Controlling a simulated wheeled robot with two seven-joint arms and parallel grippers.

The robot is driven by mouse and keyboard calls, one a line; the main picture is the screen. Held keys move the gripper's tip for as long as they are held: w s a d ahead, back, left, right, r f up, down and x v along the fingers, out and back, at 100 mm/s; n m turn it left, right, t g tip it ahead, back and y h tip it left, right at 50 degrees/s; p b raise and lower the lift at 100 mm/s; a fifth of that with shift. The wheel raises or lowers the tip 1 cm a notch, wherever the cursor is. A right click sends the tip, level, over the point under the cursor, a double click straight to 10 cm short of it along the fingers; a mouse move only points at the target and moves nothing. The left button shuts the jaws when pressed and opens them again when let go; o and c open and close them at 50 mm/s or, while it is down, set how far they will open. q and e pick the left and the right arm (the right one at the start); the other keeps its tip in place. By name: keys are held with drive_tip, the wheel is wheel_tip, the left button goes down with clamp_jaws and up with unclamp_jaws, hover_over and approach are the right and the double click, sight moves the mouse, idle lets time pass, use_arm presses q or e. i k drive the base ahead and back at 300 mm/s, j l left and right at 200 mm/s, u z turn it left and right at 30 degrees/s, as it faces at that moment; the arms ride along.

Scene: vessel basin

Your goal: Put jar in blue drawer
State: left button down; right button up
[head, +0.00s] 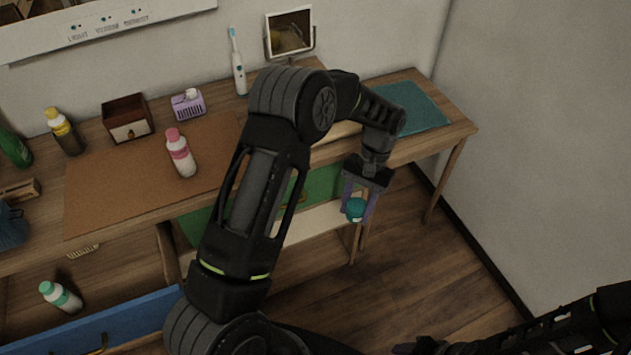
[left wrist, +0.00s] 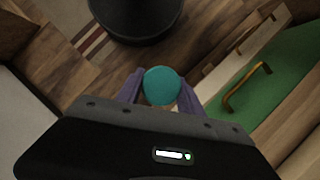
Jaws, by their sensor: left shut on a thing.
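A small jar with a teal lid (head: 355,209) is held between the purple fingers of my left gripper (head: 358,203), in the air in front of the desk's right part. Its round teal lid (left wrist: 162,85) also shows between the fingers in the left wrist view; the lid hides most of its body there. The blue drawer (head: 112,325) is at the lower left of the head view, pulled out, with a handle on its front. My left gripper is well to the right of it. My right gripper (head: 420,346) is at the bottom edge, partly cut off; its fingers are unclear.
A green drawer (head: 322,186) with a gold handle (left wrist: 246,86) is close beside my left gripper. A white bottle with a teal cap (head: 60,296) lies behind the blue front. Bottles, a small wooden box (head: 128,120) and a purple basket (head: 188,105) stand on the desk.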

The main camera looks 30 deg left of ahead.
sight(126, 289)
drive_tip(key=k+j, duration=0.35)
drive_tip(key=k, duration=0.2)
drive_tip(key=k+j, duration=0.4)
drive_tip(key=k, duration=0.2)
drive_tip(key=k+j, duration=0.35)
drive_tip(key=k, duration=0.2)
